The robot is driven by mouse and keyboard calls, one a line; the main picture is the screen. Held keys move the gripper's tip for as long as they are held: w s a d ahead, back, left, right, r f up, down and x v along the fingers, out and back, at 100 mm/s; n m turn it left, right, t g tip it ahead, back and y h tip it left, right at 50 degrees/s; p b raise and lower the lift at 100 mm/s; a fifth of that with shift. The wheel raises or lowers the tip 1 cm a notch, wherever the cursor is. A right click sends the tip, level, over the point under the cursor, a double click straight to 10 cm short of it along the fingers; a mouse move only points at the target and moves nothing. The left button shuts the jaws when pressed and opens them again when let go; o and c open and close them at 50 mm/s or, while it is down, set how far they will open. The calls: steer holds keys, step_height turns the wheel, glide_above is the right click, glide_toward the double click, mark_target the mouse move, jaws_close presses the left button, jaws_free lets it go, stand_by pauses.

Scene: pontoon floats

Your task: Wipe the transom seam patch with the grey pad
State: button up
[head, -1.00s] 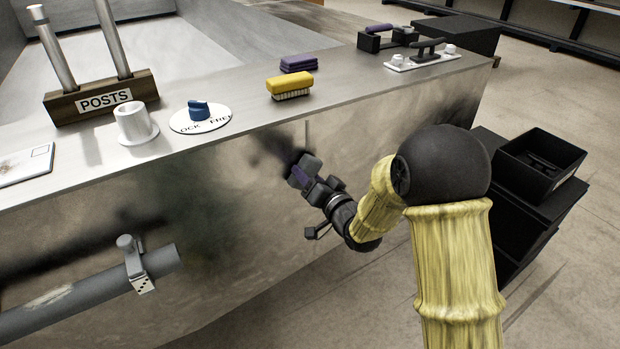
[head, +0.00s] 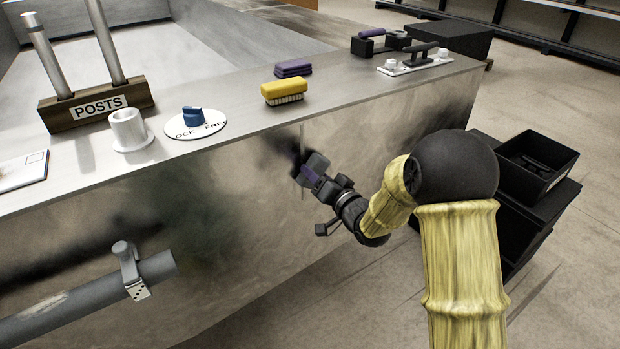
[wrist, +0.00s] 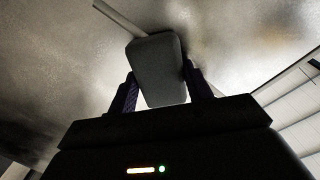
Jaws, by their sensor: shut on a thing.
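My gripper (head: 308,175) is shut on the grey pad (wrist: 157,68); its purple-sided fingers (wrist: 162,92) grip the pad from both sides. In the head view the pad (head: 318,162) is at the metal transom face (head: 235,195), below the top ledge. I cannot tell whether it touches or stands just off the face. A thin vertical seam (head: 302,136) runs down to the pad, and a dark smudge (head: 279,148) lies left of it. The seam strip (wrist: 116,22) also shows in the wrist view, reaching the pad's upper left. The pad and gripper hide part of the face.
On the ledge are a yellow brush (head: 284,88), purple pads (head: 293,69), a blue-knobbed dial (head: 195,120), a white cup (head: 128,128) and a posts block (head: 98,105). A grey pipe (head: 85,295) crosses the lower left. Black bins (head: 535,165) stand right.

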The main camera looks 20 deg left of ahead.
mark_target(295, 157)
steer(key=shift+r, duration=0.1)
steer(key=shift+w+a+r+p, duration=0.1)
steer(key=shift+r+p, duration=0.7)
steer(key=shift+r, duration=0.35)
steer(key=shift+a, duration=0.1)
steer(key=shift+s+a+b, duration=0.35)
steer(key=shift+s+a, duration=0.25)
steer(key=shift+s, duration=0.2)
steer(key=shift+s+a+b, duration=0.3)
steer(key=shift+s+a, duration=0.3)
steer(key=shift+s, duration=0.2)
steer(key=shift+w+r+p, duration=0.1)
steer(key=shift+r+p, duration=0.7)
steer(key=shift+r, duration=0.45)
